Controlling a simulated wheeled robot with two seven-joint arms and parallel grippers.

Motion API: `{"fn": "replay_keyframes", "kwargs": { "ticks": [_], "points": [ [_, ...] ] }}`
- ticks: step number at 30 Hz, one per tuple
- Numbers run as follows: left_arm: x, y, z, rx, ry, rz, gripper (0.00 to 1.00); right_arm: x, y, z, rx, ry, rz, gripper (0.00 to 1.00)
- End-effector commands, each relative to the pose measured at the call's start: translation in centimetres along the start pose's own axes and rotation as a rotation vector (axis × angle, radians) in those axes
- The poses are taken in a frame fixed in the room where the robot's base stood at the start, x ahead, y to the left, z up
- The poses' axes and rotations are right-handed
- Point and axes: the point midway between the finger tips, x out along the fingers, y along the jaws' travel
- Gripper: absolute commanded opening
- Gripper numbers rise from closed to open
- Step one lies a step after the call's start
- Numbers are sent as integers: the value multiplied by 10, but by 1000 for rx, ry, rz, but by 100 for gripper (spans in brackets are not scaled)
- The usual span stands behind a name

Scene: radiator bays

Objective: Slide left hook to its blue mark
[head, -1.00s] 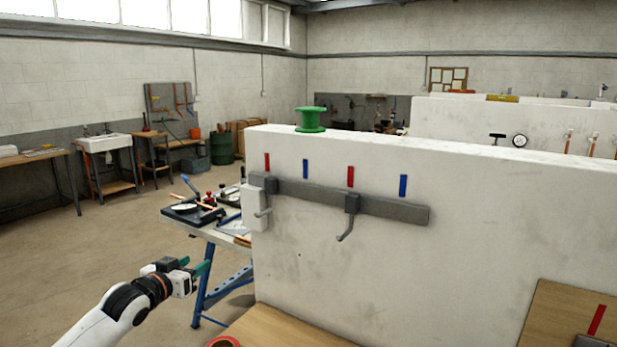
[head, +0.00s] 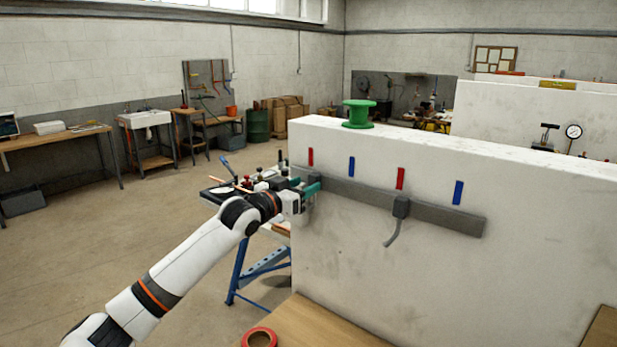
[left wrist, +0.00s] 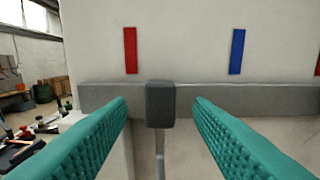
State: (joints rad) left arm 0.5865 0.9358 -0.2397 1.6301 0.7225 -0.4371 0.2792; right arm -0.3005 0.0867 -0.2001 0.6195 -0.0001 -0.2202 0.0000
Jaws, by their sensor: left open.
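The left hook (left wrist: 160,105) is a dark grey slider on a grey rail (head: 442,216). In the left wrist view it sits a little right of the left red mark (left wrist: 130,50) and left of its blue mark (left wrist: 236,51). My left gripper (head: 313,188) is open, with its green fingers (left wrist: 160,130) on either side of the hook and apart from it. In the head view my gripper hides the left hook; the blue mark (head: 351,166) shows to its right. The other hook (head: 401,207) hangs under the right red mark (head: 400,178). My right gripper is not in view.
The rail is on a white wall block (head: 530,225) with a green spool (head: 359,113) on top. Another blue mark (head: 458,192) is at the right. A blue-legged bench (head: 262,262) with tools stands behind my arm. A red tape ring (head: 259,338) lies below.

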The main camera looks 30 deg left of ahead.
Motion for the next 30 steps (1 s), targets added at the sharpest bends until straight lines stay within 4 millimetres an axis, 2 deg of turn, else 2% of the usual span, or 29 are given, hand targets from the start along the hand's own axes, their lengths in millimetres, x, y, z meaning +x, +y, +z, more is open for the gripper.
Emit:
{"fn": "replay_keyframes", "kwargs": {
  "ticks": [1, 6, 16, 17, 25, 30],
  "points": [
    [8, 1, 3, -4, -2, 1, 47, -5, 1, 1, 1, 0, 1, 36],
    [22, 0, 0, -3, 1, 0, 47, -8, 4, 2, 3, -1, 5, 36],
    [25, 0, -1, 0, 0, 0, 47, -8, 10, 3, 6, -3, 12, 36],
    [25, 0, -1, 0, 0, 0, 44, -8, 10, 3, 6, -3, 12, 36],
    [25, 0, -1, 0, 0, 0, 0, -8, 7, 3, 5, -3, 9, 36],
    [25, -1, -1, 0, 1, -1, 0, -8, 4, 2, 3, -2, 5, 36]
  ]
}}
